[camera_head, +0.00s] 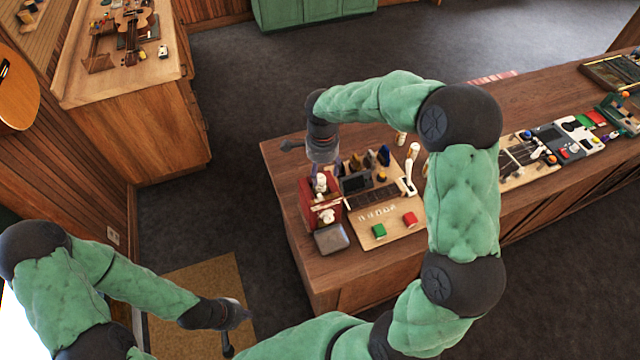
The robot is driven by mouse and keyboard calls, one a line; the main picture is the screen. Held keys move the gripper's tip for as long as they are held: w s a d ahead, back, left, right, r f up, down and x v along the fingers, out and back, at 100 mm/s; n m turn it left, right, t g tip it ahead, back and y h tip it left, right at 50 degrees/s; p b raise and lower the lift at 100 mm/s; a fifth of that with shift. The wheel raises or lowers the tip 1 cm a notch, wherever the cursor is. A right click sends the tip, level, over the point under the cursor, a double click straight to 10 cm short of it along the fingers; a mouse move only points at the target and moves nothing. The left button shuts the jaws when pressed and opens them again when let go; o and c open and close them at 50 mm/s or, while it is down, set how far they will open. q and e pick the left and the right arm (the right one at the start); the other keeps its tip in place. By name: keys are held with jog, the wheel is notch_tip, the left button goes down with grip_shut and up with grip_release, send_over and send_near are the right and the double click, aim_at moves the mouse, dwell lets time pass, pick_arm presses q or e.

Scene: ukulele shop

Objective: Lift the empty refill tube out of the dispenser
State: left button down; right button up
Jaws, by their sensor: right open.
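A small dark red holder (307,213) stands at the left end of the wooden counter and looks like the dispenser. White pieces (327,216) show in and at it; I cannot tell which is the empty refill tube. My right gripper (317,172) points down just above the back of the holder, close to a white-topped piece (321,184). It is open, with its fingers small and partly lost against the holder; I cannot tell whether they touch it. My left gripper (235,326) hangs low at lower left, over the floor, away from the counter; its fingers are unclear.
A grey lidded box (331,238) sits in front of the holder. A light wooden board (372,239) with red and green blocks and small tools lies to its right. My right arm hides the counter's middle. More tools lie farther right. Dark floor lies left of the counter.

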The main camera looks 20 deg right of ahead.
aim_at(320, 178)
jog(key=shift+w+a+f, duration=0.1)
jog(key=shift+w+f, duration=0.1)
jog(key=shift+f, duration=0.45)
jog(key=shift+w+f+p, duration=0.2)
jog(key=shift+f+p, duration=0.5)
jog(key=shift+f, duration=1.45)
jog(key=c, duration=1.2)
